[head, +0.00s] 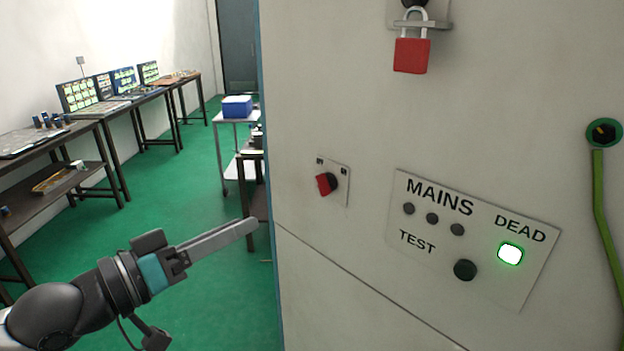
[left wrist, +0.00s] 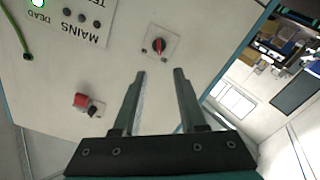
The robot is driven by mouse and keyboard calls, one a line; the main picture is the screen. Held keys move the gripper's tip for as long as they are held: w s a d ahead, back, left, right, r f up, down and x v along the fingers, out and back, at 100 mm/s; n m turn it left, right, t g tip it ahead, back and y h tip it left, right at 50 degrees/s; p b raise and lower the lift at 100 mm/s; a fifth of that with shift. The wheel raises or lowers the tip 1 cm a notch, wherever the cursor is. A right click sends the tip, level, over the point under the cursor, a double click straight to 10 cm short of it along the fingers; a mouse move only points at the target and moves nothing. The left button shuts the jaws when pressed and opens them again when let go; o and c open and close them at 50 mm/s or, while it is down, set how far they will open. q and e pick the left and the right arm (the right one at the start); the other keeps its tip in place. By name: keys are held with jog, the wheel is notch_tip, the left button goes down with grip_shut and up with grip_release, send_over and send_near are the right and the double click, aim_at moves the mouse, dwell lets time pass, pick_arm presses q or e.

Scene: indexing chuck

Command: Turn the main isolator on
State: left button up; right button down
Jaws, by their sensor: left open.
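A small plate with a red and black rotary knob (head: 328,184) is on the pale cabinet front, and the knob also shows in the left wrist view (left wrist: 158,46), beyond my fingertips. A red padlock (head: 412,56) hangs at a metal bracket with a black part at the top; it also shows in the left wrist view (left wrist: 81,100). I cannot tell which of the two is the main isolator. My left gripper (head: 252,227) is left of and below the knob, apart from the cabinet. In the left wrist view its fingers (left wrist: 160,73) are open and empty. My right gripper is not visible.
A MAINS panel (head: 408,240) has a lit green DEAD lamp (head: 510,254) and a black TEST button (head: 465,270). A green cable (head: 603,210) hangs at the right. Benches (head: 105,107) and a trolley (head: 236,120) stand beyond, on open green floor (head: 165,205).

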aim_at(319, 188)
pick_arm(q)
jog(key=p+x, duration=0.2)
jog(key=x, duration=1.3)
jog(key=shift+d+p, duration=0.1)
jog(key=shift+p, duration=0.3)
jog(key=shift+c, duration=0.2)
grip_shut()
